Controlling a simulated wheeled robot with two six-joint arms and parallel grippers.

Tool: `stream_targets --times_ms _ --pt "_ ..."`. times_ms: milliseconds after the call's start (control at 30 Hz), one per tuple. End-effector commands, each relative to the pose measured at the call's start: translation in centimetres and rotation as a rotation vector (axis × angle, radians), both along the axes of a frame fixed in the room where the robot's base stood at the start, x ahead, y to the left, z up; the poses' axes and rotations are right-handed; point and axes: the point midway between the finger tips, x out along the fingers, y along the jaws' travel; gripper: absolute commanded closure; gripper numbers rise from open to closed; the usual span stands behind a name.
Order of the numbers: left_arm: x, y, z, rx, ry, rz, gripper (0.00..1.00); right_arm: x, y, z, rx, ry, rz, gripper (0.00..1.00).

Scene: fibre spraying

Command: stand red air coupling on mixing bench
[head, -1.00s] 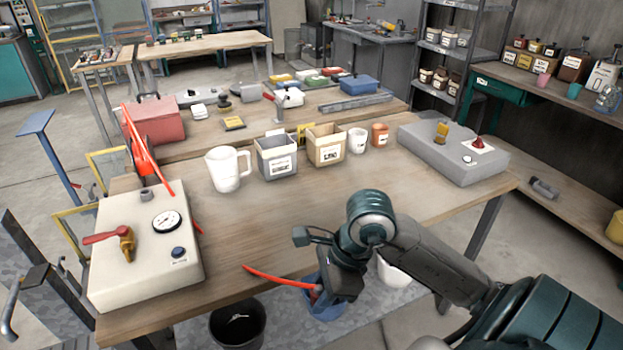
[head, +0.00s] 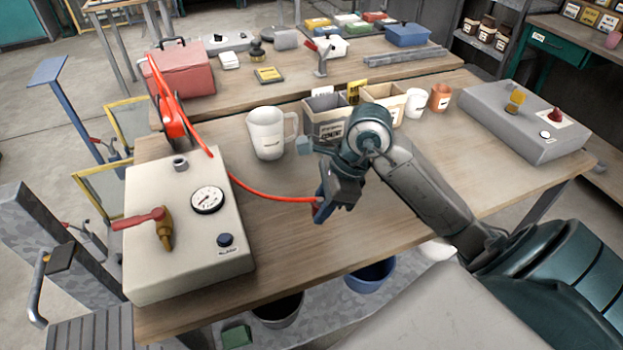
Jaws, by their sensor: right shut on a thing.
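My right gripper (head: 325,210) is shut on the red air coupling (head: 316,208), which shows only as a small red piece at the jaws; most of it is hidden. A red hose (head: 262,193) runs from it leftward to the red reel (head: 172,118). The gripper points down over the front middle of the mixing bench (head: 290,235); I cannot tell whether the coupling touches the top. My left gripper is not in view.
A cream box with a gauge (head: 207,200) stands on the bench's left. A white jug (head: 266,133), bins (head: 325,118) and cups (head: 415,103) stand behind the gripper. A grey box (head: 525,115) is at right. Bare wood lies around the gripper. A blue bucket (head: 370,274) is below the front edge.

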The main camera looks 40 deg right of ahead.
Motion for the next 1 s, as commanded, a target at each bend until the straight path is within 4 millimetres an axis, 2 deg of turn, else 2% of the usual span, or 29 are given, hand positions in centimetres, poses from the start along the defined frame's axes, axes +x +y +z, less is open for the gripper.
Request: stream_targets --times_ms 33,200,400,567,833,1000 --pt "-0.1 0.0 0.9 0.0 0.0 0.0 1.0 1.3 -0.3 0.5 0.005 0.001 -0.004 0.96" --pt "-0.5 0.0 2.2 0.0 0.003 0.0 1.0 5.4 -1.6 0.1 0.005 0.002 -0.002 0.96" --pt "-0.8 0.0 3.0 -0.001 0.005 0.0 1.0 8.8 -2.6 -0.5 0.002 -0.001 0.0 0.96" --pt "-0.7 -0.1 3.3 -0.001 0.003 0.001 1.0 9.4 -2.8 -1.0 0.0 0.0 0.002 0.96" --pt "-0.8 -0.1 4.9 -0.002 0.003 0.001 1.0 9.2 -2.8 -4.1 0.0 0.003 0.001 0.96" --pt "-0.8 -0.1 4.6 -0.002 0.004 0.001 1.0 9.3 -2.8 -4.4 -0.002 -0.001 0.001 0.96"
